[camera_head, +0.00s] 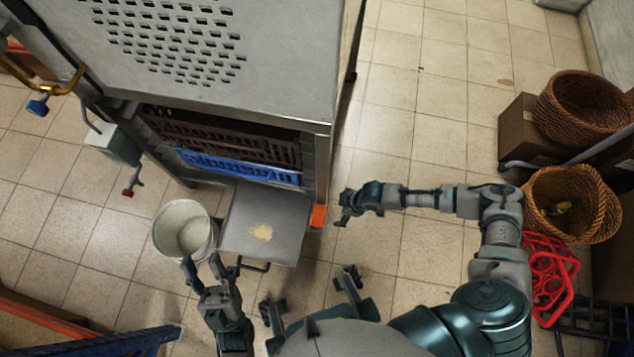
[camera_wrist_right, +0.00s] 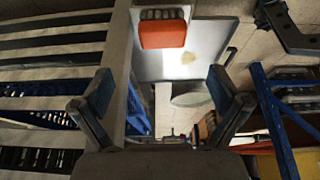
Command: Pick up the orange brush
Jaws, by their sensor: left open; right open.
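The orange brush (camera_head: 318,215) is at the right edge of a grey tray (camera_head: 270,205) that sticks out from the large machine.
The white bucket (camera_head: 185,229) stands left of the tray, which bears a pale yellow patch. The machine (camera_head: 290,60) fills the upper left, with a blue crate (camera_head: 240,168) inside. Wicker baskets (camera_head: 585,105) and a red rack (camera_head: 548,272) stand at right. Tiled floor between is clear.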

